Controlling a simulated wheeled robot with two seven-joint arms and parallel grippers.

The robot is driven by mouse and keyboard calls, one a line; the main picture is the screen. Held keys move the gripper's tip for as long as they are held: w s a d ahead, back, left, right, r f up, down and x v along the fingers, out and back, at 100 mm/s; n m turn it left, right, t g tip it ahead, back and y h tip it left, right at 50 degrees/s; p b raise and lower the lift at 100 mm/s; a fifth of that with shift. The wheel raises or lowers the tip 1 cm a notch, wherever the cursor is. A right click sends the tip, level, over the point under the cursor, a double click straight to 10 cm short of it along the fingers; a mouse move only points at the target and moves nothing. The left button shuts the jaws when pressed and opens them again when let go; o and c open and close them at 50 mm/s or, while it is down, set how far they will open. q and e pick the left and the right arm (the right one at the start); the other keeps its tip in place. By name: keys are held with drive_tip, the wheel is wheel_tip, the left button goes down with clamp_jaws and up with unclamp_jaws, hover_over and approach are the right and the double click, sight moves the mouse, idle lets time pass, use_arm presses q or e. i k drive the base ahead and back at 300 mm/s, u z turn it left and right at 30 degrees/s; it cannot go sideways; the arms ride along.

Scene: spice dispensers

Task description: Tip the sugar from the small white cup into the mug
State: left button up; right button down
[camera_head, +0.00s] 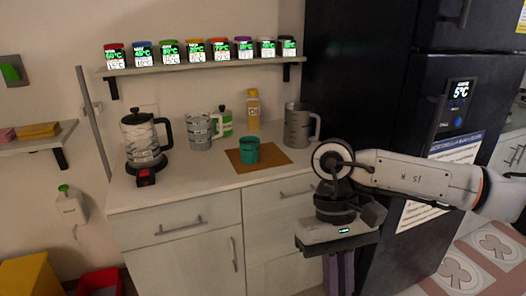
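A teal mug (249,150) stands upright on a brown mat (277,153) on the counter. I cannot see into it well enough to tell what it holds. I do not see a small white cup in this view. My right gripper (340,284) points down in front of the counter drawers, to the right of and nearer than the mug. Its fingers run down to the bottom edge of the picture, so their tips and any opening are unclear. My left gripper is out of view.
Several dispensers (195,50) line the shelf above. The dark fridge (375,80) stands right.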

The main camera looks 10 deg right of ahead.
sight(249, 146)
drive_tip(key=z, duration=0.3)
drive_tip(key=i, duration=1.15)
drive_tip(key=u, duration=0.5)
